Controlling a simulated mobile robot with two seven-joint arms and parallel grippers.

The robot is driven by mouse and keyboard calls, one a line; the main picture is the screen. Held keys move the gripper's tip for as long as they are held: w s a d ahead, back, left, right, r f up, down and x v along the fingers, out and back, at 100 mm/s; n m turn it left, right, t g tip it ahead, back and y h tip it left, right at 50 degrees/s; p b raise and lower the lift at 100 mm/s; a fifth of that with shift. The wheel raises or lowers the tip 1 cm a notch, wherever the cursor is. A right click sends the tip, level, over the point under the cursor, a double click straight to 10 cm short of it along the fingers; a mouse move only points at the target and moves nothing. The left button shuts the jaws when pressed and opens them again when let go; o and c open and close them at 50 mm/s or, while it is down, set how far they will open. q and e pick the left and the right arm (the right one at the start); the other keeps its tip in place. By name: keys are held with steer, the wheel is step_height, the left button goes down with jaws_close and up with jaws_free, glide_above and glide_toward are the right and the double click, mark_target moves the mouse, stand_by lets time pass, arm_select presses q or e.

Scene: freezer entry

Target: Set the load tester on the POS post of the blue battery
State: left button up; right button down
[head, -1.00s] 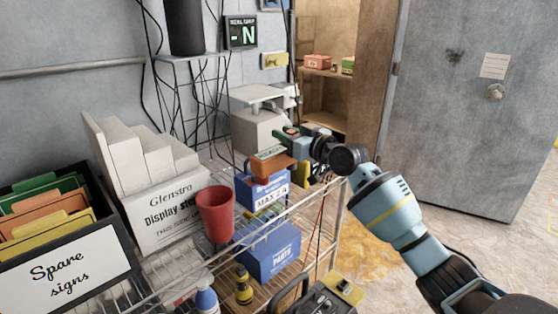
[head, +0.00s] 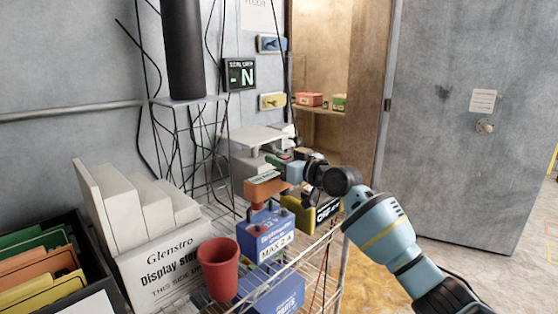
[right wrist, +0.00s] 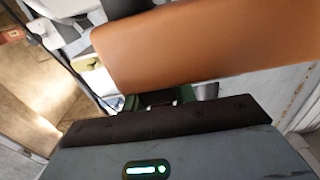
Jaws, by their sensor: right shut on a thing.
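The load tester is an orange block (head: 264,187) with a green and white label on top, in the middle of the head view. My right gripper (head: 284,169) is shut on it and holds it above the blue battery (head: 268,243), which stands upright on the wire shelf. A short stub under the tester's left end reaches down near the battery's top; I cannot tell whether it touches a post. The POS marking is not readable. In the right wrist view the tester (right wrist: 205,45) spans the upper part, hiding the battery. My left gripper is out of view.
A red cup (head: 218,268) and a white Glenstro box (head: 165,265) stand left of the battery. A yellow and black item (head: 300,214) is close on its right. A grey scale (head: 255,138) stands behind. A blue parts box (head: 278,294) sits lower.

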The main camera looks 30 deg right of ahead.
mark_target(279, 183)
steer(key=shift+f+b, duration=0.75)
steer(key=shift+f, duration=1.1)
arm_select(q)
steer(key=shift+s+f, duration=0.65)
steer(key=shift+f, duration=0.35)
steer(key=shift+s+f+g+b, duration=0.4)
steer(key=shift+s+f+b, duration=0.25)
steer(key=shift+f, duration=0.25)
arm_select(e)
steer(key=shift+f, duration=1.35)
steer(key=c, duration=1.1)
jaws_free()
steer(key=shift+o, duration=0.3)
steer(key=shift+f, duration=0.25)
steer(key=v, duration=0.7)
steer(key=shift+s+r, duration=0.2)
steer(key=shift+s, duration=0.2)
